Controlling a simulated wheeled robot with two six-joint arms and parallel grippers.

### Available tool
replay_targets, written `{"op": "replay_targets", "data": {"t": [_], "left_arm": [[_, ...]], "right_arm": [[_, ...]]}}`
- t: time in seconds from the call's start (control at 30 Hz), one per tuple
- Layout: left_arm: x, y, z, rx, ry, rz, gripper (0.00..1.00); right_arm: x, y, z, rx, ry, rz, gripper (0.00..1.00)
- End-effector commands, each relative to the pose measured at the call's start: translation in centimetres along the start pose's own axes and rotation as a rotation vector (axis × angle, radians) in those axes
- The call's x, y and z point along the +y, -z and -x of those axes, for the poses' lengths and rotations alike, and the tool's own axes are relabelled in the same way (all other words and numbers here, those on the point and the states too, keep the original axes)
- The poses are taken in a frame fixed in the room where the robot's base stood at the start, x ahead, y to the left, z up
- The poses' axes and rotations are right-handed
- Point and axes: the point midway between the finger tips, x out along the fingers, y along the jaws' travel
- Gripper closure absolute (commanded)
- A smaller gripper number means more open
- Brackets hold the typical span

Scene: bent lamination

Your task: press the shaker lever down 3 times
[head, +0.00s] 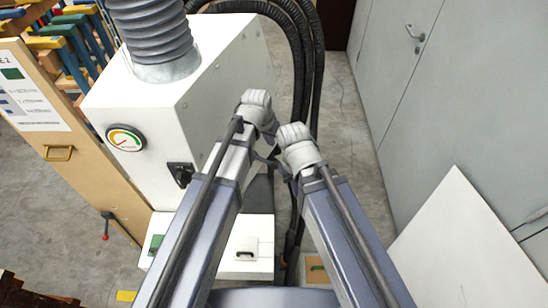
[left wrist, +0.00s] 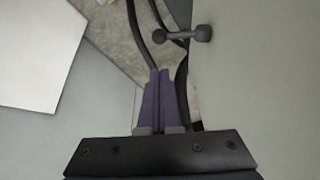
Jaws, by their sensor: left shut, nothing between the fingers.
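A dark grey lever (left wrist: 183,34), a short bar with a rounded knob at each end, sticks out from the pale wall at the right of the left wrist view. I take it for the shaker lever on the side of the white extractor box (head: 196,88). My left gripper (left wrist: 160,72) is shut and empty, its purple-grey fingers together. Its tips are below and left of the lever in that view, with a visible gap between them. In the head view my arms hide the lever and the fingers. My right gripper cannot be made out.
Black hoses (head: 302,60) run down beside the box. Grey cabinets (head: 425,100) and a leaning white panel (head: 465,250) stand at the right. A wooden clamp rack (head: 75,150) stands at the left. A strip of floor (head: 344,110) between box and cabinets is clear.

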Motion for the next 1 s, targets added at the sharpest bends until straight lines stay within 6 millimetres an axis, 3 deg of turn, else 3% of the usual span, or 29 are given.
{"op": "replay_targets", "data": {"t": [0.37,1.0], "left_arm": [[0.0,-0.1,-1.9,-0.001,0.000,0.000,1.00],[0.0,-0.1,-10.8,-0.001,0.001,0.001,1.00]], "right_arm": [[-0.2,0.1,-1.8,0.000,-0.001,0.003,1.00],[-0.9,0.6,-10.3,0.000,-0.003,0.014,1.00]]}}
